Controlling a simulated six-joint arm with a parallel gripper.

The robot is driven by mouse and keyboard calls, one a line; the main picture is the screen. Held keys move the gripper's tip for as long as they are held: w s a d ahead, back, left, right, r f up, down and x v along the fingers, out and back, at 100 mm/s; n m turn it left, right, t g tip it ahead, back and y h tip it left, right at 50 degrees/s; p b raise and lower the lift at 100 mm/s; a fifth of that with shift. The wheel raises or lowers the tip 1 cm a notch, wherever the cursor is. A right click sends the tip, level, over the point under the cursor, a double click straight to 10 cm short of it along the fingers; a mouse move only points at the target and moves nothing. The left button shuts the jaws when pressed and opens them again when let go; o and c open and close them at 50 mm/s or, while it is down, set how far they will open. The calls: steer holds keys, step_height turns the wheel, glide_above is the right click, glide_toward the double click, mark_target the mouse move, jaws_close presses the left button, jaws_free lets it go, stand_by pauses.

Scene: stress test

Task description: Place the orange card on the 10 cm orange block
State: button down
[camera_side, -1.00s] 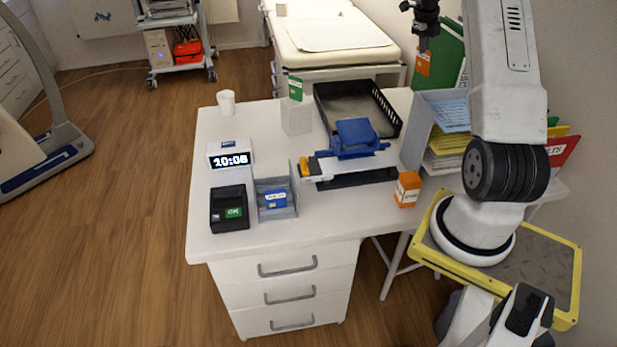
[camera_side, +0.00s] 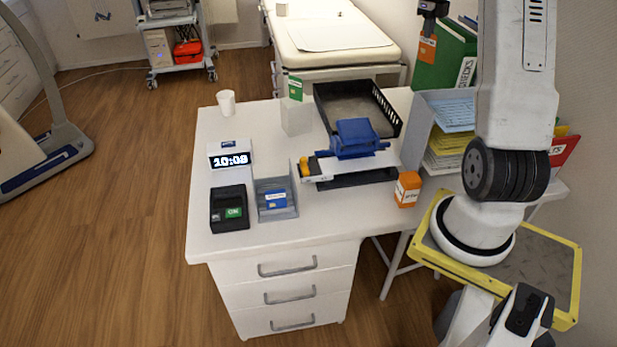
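My gripper (camera_side: 430,13) is at the top, right of centre, above and behind the desk. It appears shut on the orange card (camera_side: 427,48), which hangs upright below the fingers in front of green binders. An orange box-shaped block (camera_side: 408,190) with a white label stands near the desk's right front, well below the card and apart from it. I cannot tell its height.
A pale block (camera_side: 297,120) has a green card (camera_side: 295,88) upright at its top. A blue device (camera_side: 355,138), black tray (camera_side: 385,108), grey file holder (camera_side: 418,130), clock (camera_side: 230,154), grey tray (camera_side: 290,211) and black reader (camera_side: 229,208) crowd the desk.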

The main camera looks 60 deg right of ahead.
steer(key=s+a+f+n+y, duration=0.15)
steer(key=s+a, duration=0.35)
steer(key=a, duration=0.6)
steer(key=s+a+n, duration=0.2)
steer(key=s+a, duration=0.2)
steer(key=a, duration=0.6)
step_height(320, 180, down, 11)
steer(key=shift+s+a+f+t, duration=0.15)
steer(key=shift+s+a+t, duration=0.1)
steer(key=shift+t, duration=0.05)
steer(key=shift+f, duration=2.25)
steer(key=shift+f, duration=0.1)
steer(key=shift+f, duration=1.65)
steer(key=shift+f, duration=0.15)
